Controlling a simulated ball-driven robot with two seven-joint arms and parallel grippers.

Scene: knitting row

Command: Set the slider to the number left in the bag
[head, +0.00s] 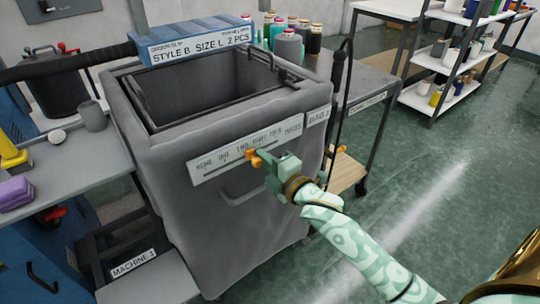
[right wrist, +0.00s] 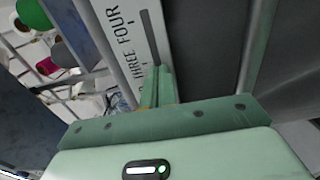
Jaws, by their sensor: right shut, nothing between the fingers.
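The grey bag (head: 215,225) stands open at the top. Its inside (head: 210,90) looks bare where visible; the bottom is hidden. A white slider plate (head: 215,166) on its front reads NONE, ONE, TWO, THREE, FOUR PIECES above a dark slot. THREE and FOUR also show on the plate in the right wrist view (right wrist: 115,40). An orange piece (head: 254,159), seemingly the slider knob, is below about THREE. My right gripper (head: 270,161) is shut and empty, its fingertips at the plate beside the orange piece; contact is unclear. My left gripper is out of view.
A side label (head: 318,116) seems to read BAG 2. A grey table (head: 75,165) is at left. Shelves with yarn (head: 440,75) stand at the back right. The green floor at right is clear.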

